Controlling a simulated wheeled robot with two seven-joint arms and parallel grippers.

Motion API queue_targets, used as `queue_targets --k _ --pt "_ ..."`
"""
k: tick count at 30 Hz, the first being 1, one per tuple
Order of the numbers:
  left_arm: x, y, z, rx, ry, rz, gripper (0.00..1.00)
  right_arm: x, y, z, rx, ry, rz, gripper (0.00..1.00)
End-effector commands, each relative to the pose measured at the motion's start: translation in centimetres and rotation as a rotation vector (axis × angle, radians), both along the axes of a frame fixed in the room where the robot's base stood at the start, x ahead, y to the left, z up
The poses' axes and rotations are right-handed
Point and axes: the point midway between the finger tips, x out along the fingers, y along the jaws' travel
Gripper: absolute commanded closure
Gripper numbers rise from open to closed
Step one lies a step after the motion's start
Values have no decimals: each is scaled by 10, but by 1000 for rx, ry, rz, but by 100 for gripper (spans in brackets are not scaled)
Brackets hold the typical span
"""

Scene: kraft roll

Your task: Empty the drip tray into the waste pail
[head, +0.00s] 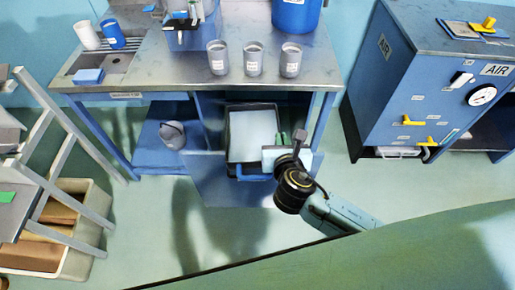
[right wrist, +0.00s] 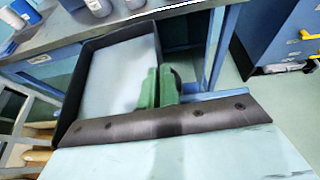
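The drip tray seems to be the black-rimmed tray (head: 232,133) with a pale, flat inside, low at the front of the bench; it also shows in the right wrist view (right wrist: 73,90). My right gripper (head: 292,138) is at its right side. In the right wrist view its green fingers (right wrist: 158,88) are close together, and the tray's right wall runs in between them. The exact contact is partly hidden. A blue pail (head: 297,14) stands on the bench top and a small grey vessel (head: 172,135) on the lower shelf; I cannot tell which is the waste pail. My left gripper is out of view.
Three grey labelled cups (head: 253,60) stand near the front edge of the metal bench (head: 150,70). A blue air cabinet (head: 400,85) is at the right. A ladder-like frame (head: 65,165) and beige bin (head: 80,262) are at the left. The floor before the bench is clear.

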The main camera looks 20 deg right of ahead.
Motion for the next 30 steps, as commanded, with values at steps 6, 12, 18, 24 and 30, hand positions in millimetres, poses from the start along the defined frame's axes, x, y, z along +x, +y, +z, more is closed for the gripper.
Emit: queue_targets --k 6,12,18,24,30 --pt "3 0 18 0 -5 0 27 6 39 -22 11 -4 -59 100" --pt "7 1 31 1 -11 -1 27 6 78 -34 17 -7 -81 100" --pt "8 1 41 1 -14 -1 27 5 115 -38 25 -10 -77 100" --pt "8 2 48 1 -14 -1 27 2 142 -38 29 -10 -66 100" --pt "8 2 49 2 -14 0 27 1 152 -38 30 -13 -59 100"
